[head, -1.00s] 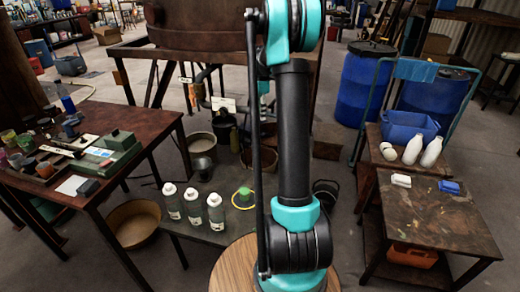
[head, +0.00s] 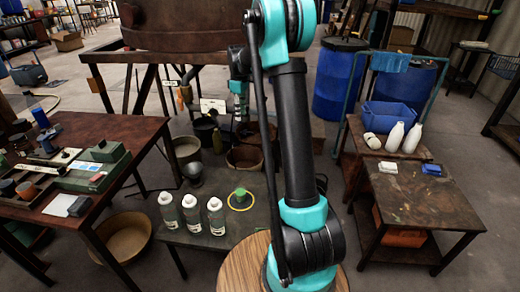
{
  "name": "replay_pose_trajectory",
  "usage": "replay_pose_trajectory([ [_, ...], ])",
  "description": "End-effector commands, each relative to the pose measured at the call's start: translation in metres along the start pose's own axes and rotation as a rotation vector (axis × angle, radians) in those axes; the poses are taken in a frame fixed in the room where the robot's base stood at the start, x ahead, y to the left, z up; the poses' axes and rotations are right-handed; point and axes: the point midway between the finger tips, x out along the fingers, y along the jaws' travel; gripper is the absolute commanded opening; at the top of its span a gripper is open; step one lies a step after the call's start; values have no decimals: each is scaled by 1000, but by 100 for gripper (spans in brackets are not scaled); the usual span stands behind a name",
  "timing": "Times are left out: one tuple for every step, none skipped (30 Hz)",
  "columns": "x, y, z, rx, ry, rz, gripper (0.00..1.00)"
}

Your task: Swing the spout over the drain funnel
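The large rusty brown vat (head: 180,25) stands on a dark frame at the back. A small tan fitting (head: 186,92) hangs below it, possibly the spout; I cannot tell for sure. A dark grey cup-like vessel (head: 194,173) stands below, near the low table's far edge; whether it is the drain funnel is unclear. My gripper (head: 240,112) shows small beyond my arm, below a teal band, in front of the vat's frame. Its fingers are too small and dark to read, and I see nothing clearly held. My arm hides part of the area under the vat.
A low table (head: 185,238) holds three white-capped bottles (head: 191,214) and a green item in a yellow ring (head: 240,199). Buckets (head: 243,158) stand under the vat. A cluttered brown table (head: 135,130) is left. A stepped bench (head: 420,205) and blue drums (head: 338,80) are right.

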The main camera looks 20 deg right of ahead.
Motion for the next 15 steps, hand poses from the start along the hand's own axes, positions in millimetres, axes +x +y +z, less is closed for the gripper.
replay_pose_trajectory([
  [-5, 0, 0, -2, 0, 0, 39],
  [-7, 0, 1, -2, 0, 0, 39],
  [-11, 0, 1, -2, 0, 0, 39],
  [-13, 0, 1, -2, 0, 0, 39],
  [-16, 0, 1, -2, 0, 0, 39],
  [-19, 0, 1, -3, 0, 0, 39],
  [-22, 0, 1, -3, 0, 0, 39],
  [-25, 0, 1, -3, 0, 0, 39],
  [-29, 0, 1, -3, 0, 0, 39],
  [-32, 0, 1, -3, 0, 0, 39],
  [-35, 0, 1, -3, 0, 0, 39],
  [-40, 0, 1, -3, 0, 0, 39],
  [-45, 0, 1, -3, 0, 0, 39],
  [-49, 0, 1, -3, 0, 0, 39],
  [-55, 0, 1, -3, 0, 0, 39],
])
